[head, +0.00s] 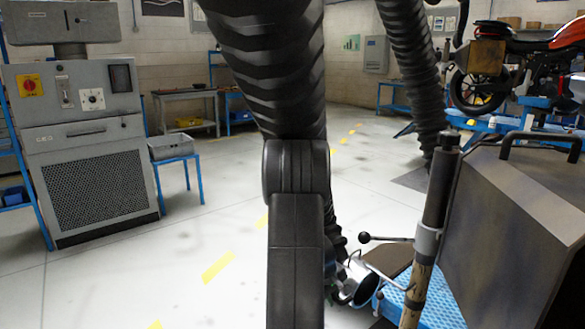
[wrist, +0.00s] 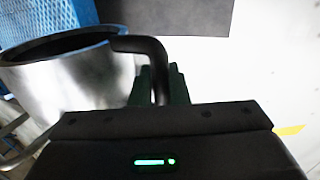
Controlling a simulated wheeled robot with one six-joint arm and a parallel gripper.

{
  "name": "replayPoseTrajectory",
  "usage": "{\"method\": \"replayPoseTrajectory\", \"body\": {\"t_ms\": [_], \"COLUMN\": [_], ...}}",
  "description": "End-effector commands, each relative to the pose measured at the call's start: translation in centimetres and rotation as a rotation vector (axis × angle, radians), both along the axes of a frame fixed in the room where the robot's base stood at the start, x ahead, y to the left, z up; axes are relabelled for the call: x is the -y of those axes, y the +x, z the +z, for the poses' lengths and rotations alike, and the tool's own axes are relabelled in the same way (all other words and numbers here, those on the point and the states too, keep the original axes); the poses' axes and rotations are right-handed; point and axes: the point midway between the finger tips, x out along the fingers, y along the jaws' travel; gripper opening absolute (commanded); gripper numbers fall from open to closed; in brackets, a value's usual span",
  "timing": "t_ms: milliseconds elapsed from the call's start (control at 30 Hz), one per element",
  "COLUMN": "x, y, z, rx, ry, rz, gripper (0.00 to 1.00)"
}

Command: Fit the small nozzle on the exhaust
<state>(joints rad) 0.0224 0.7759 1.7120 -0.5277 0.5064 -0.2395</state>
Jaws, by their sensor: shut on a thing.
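The nozzle (wrist: 85,85) is a shiny metal cone with a wide, dark open mouth, and it fills the left of the wrist view. A bent black handle (wrist: 137,44) comes off its rim. My gripper (wrist: 160,85) has dark green fingers shut on this handle. In the head view the nozzle (head: 358,286) shows low, right of my arm, which hides the gripper. A thick black ribbed hose (head: 268,70) hangs from above and passes behind my arm towards the nozzle. I cannot make out the exhaust.
A blue perforated platform (head: 432,308), a post with a lever (head: 430,235) and a grey metal housing (head: 530,235) stand close on the right. A motorbike (head: 510,65) is farther back. A second ribbed hose (head: 412,65) hangs nearby. The floor left of my arm is open up to a grey cabinet (head: 80,130).

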Motion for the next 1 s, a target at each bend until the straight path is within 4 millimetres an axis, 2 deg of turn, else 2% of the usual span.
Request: {"method": "replayPoseTrajectory", "body": {"t_ms": [267, 1000], "x": [-0.38, -0.79], "y": [0.54, 0.36], "z": [0.09, 0.24], "rx": [0.001, 0.003], "ry": [0.000, 0.000], "rz": [0.000, 0.001], "gripper": [0.00, 0.00]}}
